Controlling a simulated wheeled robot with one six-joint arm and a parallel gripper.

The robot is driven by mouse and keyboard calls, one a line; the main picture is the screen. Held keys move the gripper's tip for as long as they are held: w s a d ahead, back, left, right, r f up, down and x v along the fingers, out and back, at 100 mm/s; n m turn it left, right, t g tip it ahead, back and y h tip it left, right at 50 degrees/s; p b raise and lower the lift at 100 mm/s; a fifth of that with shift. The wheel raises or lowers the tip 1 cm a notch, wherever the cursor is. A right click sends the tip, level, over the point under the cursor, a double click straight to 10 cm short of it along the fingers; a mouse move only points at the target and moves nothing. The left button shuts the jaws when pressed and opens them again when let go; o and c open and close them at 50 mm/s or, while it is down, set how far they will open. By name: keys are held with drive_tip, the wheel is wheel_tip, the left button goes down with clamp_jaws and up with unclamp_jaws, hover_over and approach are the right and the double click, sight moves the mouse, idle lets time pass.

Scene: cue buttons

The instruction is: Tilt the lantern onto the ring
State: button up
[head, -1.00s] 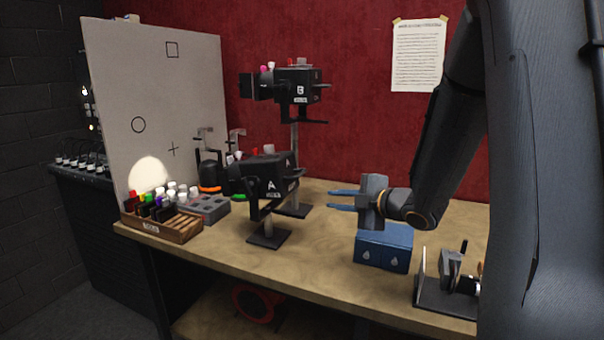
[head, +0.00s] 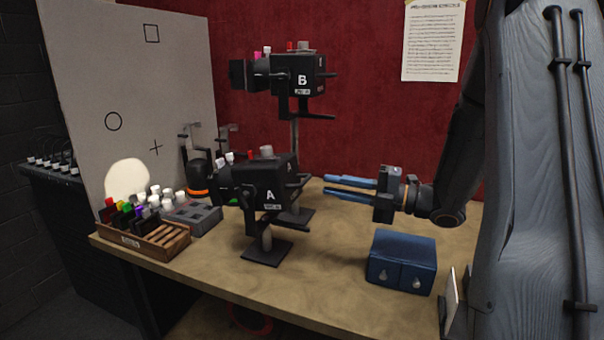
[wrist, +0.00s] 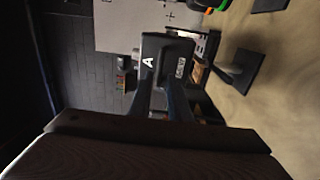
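Lantern A (head: 262,188), a black lamp on a short stand, is on the bench; lantern B (head: 298,78) is on a taller post behind it. A bright light spot (head: 127,176) lies low on the grey board (head: 90,65), below the drawn ring (head: 113,121) and left of a cross. My gripper (head: 325,187) is right of lantern A, its blue fingers pointing left, apart, with nothing between them. In the wrist view lantern A (wrist: 167,60) shows beyond the fingertips (wrist: 153,88); no contact is clear.
A wooden rack (head: 150,240) with coloured pieces and a grey tray (head: 193,218) are at the left. Bare bench top (head: 330,270) lies in front of lantern A.

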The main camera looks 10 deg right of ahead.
sight(306, 178)
drive_tip(key=p+x, duration=0.2)
drive_tip(key=x, duration=0.6)
drive_tip(key=shift+w+d+r+p, duration=0.1)
drive_tip(key=shift+d+p, duration=0.05)
drive_tip(key=shift+p, duration=0.25)
drive_tip(key=shift+c, duration=0.4)
clamp_jaws()
